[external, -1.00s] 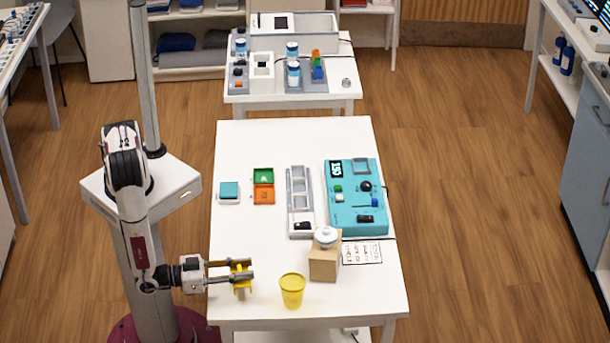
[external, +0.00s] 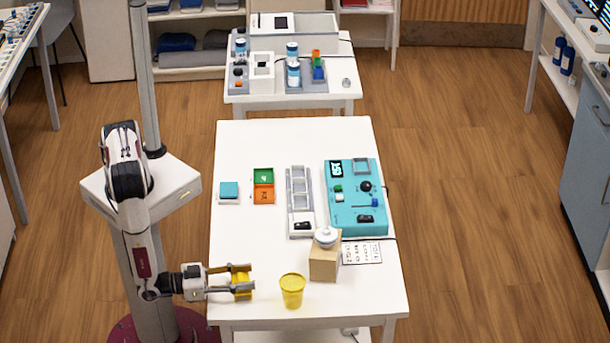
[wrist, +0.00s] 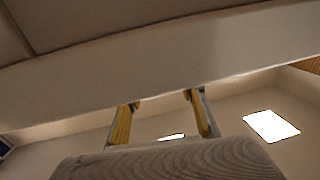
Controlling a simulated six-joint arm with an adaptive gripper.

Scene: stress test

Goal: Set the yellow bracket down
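The yellow bracket (external: 242,282) is at the near left of the white table (external: 290,143), between the two fingers of my gripper (external: 241,283). My gripper reaches in level from the left, low over the table. Its fingers are spread apart, one on the far side and one on the near side of the bracket. In the wrist view my gripper (wrist: 161,101) also shows parted fingers with yellow inner faces. I cannot make out the bracket there. Whether the bracket rests fully on the table is too small to tell.
A yellow cup (external: 292,290) stands just right of my gripper. Beyond it is a cardboard box (external: 324,265) with a white lidded jar (external: 326,237) on top. A teal panel (external: 345,220), a grey tray (external: 290,215) and green and orange bins (external: 264,186) lie further back.

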